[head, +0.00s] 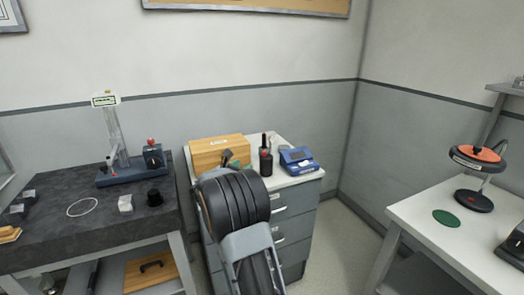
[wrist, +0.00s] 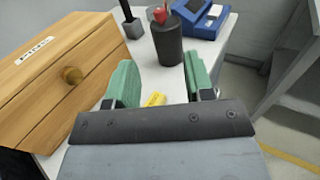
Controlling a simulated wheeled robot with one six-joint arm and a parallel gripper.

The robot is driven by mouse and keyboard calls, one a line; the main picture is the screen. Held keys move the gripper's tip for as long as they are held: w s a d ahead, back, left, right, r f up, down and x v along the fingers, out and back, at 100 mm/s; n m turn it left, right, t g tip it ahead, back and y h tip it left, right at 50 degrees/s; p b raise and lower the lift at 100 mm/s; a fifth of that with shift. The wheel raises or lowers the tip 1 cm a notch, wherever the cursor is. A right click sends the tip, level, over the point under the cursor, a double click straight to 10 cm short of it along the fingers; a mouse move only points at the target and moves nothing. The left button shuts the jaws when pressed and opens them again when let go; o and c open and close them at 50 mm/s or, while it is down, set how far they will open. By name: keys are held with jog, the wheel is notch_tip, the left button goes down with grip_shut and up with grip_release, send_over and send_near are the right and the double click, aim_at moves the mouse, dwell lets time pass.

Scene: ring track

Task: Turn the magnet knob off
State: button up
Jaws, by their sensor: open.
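A dark block with a red knob on top (head: 151,142) stands at the right end of a blue base (head: 125,174) on the dark bench, in the head view. It looks like the magnet knob; its setting is too small to read. A clear column with a small digital readout (head: 105,99) rises from the same base. My gripper (wrist: 161,82) is open and empty, its green fingers spread, over the white cabinet top in the wrist view. It is to the right of the knob and apart from it. My arm mostly hides it in the head view.
A wooden box (head: 219,151), a dark cup (head: 266,162) and a blue device (head: 299,161) stand on the drawer cabinet. A yellow piece (wrist: 154,99) lies below my fingers.

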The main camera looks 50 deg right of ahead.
aim_at(263, 153)
jog(key=d, duration=0.4)
jog(key=w+d, duration=0.1)
jog(key=d, duration=0.3)
jog(key=w+d, duration=0.1)
jog(key=d, duration=0.4)
jog(key=shift+w+p, duration=0.15)
jog(key=shift+p, duration=0.25)
